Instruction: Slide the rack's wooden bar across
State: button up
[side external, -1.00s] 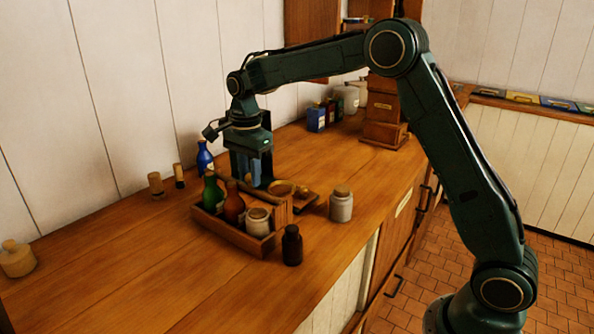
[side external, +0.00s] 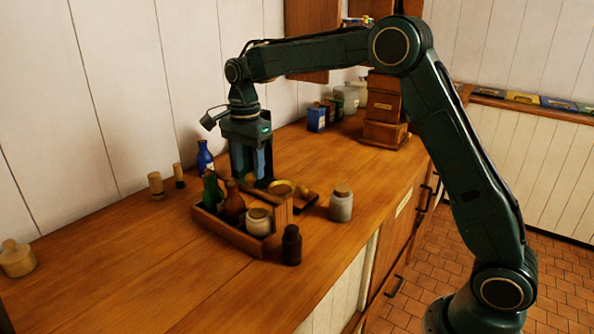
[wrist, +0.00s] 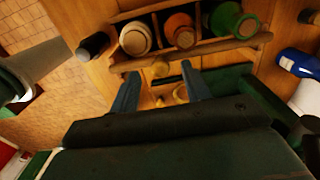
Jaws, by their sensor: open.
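The wooden rack (side external: 228,236) stands on the counter and holds a green bottle (side external: 212,190), a brown bottle (side external: 233,204) and a pale jar (side external: 258,222). In the wrist view, a long wooden bar (wrist: 215,49) runs along the rack's near side, but I cannot tell whether it is the sliding bar. My gripper (side external: 254,182) points down just behind the rack, fingers apart. The gripper hides part of the rack's far side.
A dark bottle (side external: 292,245) stands close at the rack's front, and a grey jar (side external: 341,206) to its right. Brass pans (side external: 283,188) lie close behind the rack. A blue bottle (side external: 205,157) and two corked pieces (side external: 156,185) stand by the wall.

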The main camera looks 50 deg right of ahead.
jog(key=shift+r, duration=2.25)
jog(key=shift+s+r, duration=0.2)
jog(key=s+r+n+t, duration=0.1)
jog(key=s+r+n, duration=0.25)
jog(key=s, duration=0.45)
jog(key=s+r+n+t, duration=0.25)
jog(key=s+n, duration=0.25)
jog(key=s, duration=0.3)
jog(key=s+f+n+t, duration=0.1)
jog(key=s+f+n, duration=0.2)
jog(key=s, duration=0.6)
jog(key=s+f+n+t, duration=0.1)
jog(key=s+f+n, duration=0.1)
jog(key=s+n, duration=0.4)
jog(key=s, duration=0.2)
jog(key=shift+s+f, duration=0.35)
jog(key=shift+f, duration=0.05)
jog(key=shift+n, duration=0.25)
